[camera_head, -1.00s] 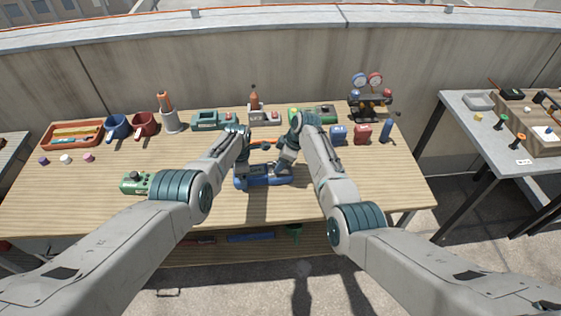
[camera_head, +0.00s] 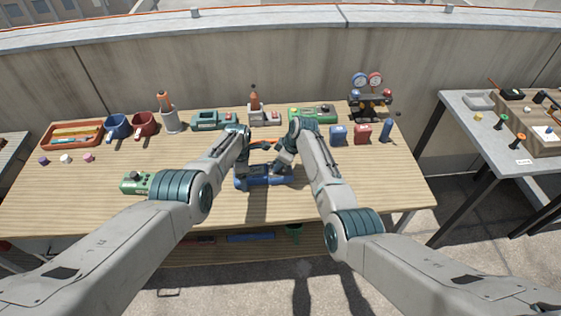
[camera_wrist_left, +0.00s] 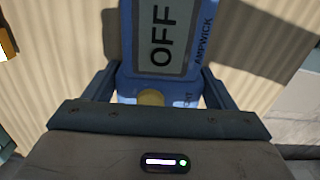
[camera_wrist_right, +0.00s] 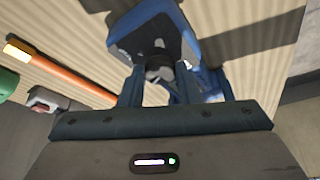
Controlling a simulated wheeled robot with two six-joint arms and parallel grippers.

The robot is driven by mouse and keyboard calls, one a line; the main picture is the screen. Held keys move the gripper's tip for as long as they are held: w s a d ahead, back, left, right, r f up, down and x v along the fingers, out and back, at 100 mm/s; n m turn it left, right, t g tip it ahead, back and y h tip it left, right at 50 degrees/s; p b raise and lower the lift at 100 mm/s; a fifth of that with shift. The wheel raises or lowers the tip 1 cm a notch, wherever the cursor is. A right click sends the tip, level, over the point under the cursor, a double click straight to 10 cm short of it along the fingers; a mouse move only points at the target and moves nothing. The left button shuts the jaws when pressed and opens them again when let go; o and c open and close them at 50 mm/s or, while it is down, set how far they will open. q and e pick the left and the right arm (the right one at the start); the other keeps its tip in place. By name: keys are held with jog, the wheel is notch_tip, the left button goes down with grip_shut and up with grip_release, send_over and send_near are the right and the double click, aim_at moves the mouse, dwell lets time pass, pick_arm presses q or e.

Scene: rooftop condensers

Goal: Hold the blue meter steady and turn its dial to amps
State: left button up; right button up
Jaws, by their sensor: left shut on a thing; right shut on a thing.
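The blue meter (camera_head: 264,183) lies on the wooden table, partly hidden under my grippers. In the left wrist view, the meter (camera_wrist_left: 200,60) has a display reading OFF. My left gripper (camera_head: 241,178) is shut on the meter body at its left end, with a finger on each side in its wrist view. My right gripper (camera_head: 280,168) is over the meter's right part. In the right wrist view, its fingers are closed around a small grey and dark part on the meter (camera_wrist_right: 150,30), apparently the dial (camera_wrist_right: 158,70). The dial's pointer and markings cannot be read.
An orange-handled tool (camera_wrist_right: 62,72) lies behind the meter. A green instrument (camera_head: 137,183) sits to the left. Mugs (camera_head: 117,126), a gauge set (camera_head: 369,97) and several instruments line the back. The table's front middle is clear; a side table (camera_head: 500,150) stands right.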

jog(key=m+t, duration=0.1)
jog(key=m, duration=0.2)
jog(key=shift+s, duration=0.1)
jog(key=o, duration=1)
jog(key=shift+h, duration=0.3)
jog(key=v, duration=1.2)
